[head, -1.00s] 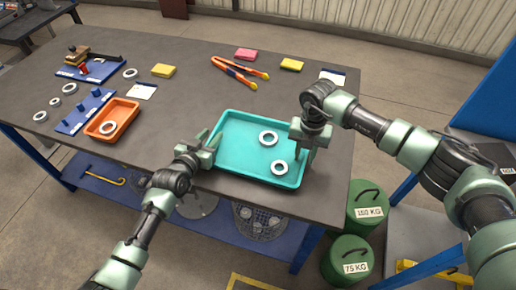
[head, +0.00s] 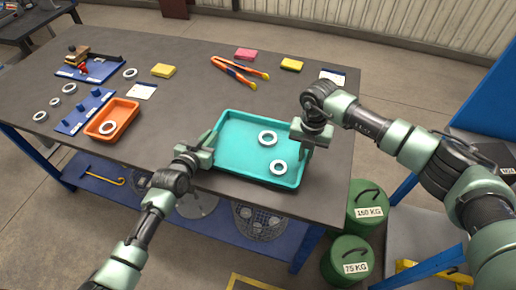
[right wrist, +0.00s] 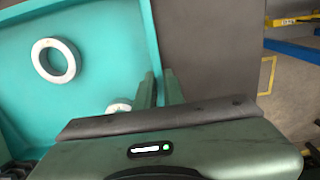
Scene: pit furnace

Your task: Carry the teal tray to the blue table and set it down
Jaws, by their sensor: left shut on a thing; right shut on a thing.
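The teal tray (head: 250,171) is over the dark top of a workbench (head: 190,62), near its front edge. Two white rings lie in it, an upper ring (head: 267,138) and a lower ring (head: 278,167). My left gripper (head: 211,143) is shut on the tray's left rim. My right gripper (head: 307,149) is shut on its right rim. In the right wrist view the fingers (right wrist: 159,88) straddle the tray wall (right wrist: 151,38). A dark shadow shows under the tray's front edge, so it looks slightly raised.
An orange bin (head: 113,118) with a ring and blue peg boards stand left on the bench. Orange tongs (head: 238,73) and coloured blocks lie behind the tray. Green weights (head: 347,259) stand on the floor at right, near blue-framed furniture (head: 494,95).

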